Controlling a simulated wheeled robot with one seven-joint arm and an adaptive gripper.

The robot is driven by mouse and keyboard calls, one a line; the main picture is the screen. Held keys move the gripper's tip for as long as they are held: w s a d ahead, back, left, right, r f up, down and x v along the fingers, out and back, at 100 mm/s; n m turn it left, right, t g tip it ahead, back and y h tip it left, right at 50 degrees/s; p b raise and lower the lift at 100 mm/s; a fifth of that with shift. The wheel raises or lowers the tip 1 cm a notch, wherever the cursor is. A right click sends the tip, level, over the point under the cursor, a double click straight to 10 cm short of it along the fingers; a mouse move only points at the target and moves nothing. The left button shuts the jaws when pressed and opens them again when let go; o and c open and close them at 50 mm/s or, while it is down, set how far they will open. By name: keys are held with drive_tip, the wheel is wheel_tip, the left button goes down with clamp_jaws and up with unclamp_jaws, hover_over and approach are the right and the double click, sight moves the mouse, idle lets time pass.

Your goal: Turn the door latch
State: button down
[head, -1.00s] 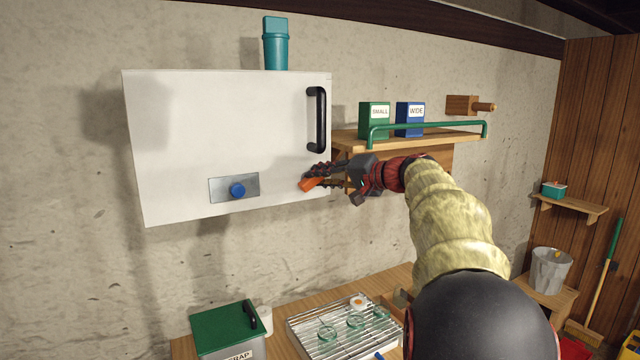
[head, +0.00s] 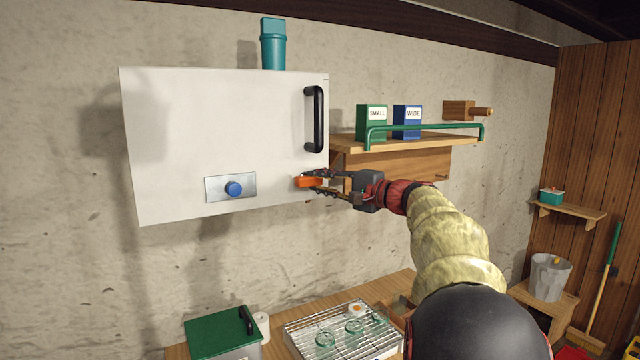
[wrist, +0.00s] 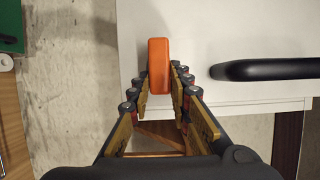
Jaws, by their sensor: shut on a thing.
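The door latch is a small orange handle (head: 307,181) near the lower right corner of the white cabinet door (head: 220,130). In the head view it lies about level. In the wrist view the orange latch (wrist: 159,66) stands out between my fingertips, against the white door. My gripper (head: 318,181) reaches in from the right and is shut on the latch, with a finger on either side. The latch's pivot is hidden. A black door handle (head: 315,120) is above the latch; it also shows in the wrist view (wrist: 265,70).
A wooden shelf (head: 410,142) with a green rail, a green box (head: 372,122) and a blue box (head: 407,120) is right of the cabinet, close above my gripper. Below are a bench with a rack (head: 340,335) and a green-lidded bin (head: 220,330).

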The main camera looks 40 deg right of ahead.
drive_tip(key=shift+f, duration=0.1)
drive_tip(key=c, duration=1.7)
unclamp_jaws()
drive_tip(key=shift+o, duration=0.3)
drive_tip(key=shift+s, duration=0.1)
drive_tip(key=s+d, duration=0.2)
drive_tip(key=s, duration=0.9)
drive_tip(key=shift+s, duration=0.35)
